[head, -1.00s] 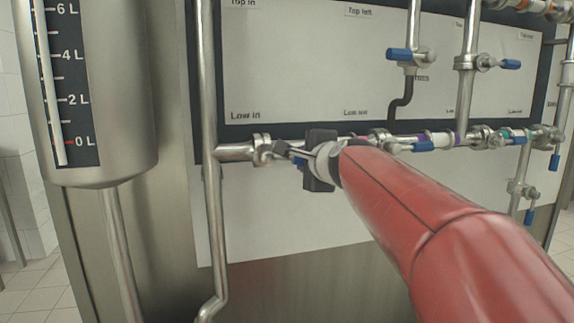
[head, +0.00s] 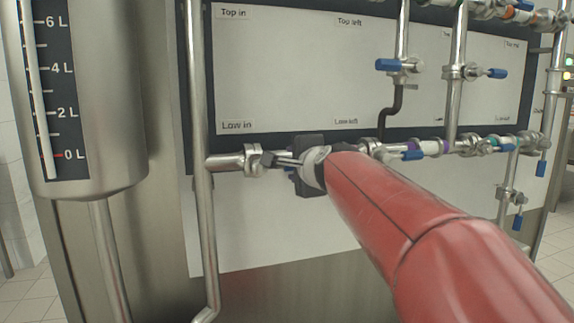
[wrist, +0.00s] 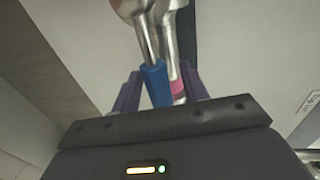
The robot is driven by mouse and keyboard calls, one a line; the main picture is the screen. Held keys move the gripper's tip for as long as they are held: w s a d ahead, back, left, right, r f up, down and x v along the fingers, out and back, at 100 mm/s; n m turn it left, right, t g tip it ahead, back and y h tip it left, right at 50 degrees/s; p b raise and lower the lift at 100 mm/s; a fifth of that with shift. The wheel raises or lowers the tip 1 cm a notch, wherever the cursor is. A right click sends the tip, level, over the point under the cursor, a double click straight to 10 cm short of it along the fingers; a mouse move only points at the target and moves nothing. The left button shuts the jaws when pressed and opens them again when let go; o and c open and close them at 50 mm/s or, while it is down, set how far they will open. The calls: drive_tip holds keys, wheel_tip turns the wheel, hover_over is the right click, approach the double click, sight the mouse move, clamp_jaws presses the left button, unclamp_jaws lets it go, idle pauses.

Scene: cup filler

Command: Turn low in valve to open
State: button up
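The low in valve (head: 253,160) sits on the horizontal pipe just under the "Low in" label (head: 237,126). Its blue handle (wrist: 156,84) shows in the wrist view, on a metal lever running nearly along the pipe, which has a pink band (wrist: 178,88). My gripper (head: 276,159) is at the valve, to the right of its body. In the wrist view the two dark fingers of my gripper (wrist: 160,72) stand apart, one on each side of the handle and pipe, with gaps visible. In the head view my gripper and arm hide the handle.
Other blue-handled valves, such as one at the low left (head: 412,155) and one above it (head: 389,65), lie to the right. A vertical pipe (head: 200,190) and a tank with a litre scale (head: 110,90) stand to the left. The panel (head: 235,230) is behind.

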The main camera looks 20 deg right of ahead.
drive_tip(key=shift+s, duration=0.1)
drive_tip(key=v, duration=0.7)
drive_tip(key=shift+s, duration=0.3)
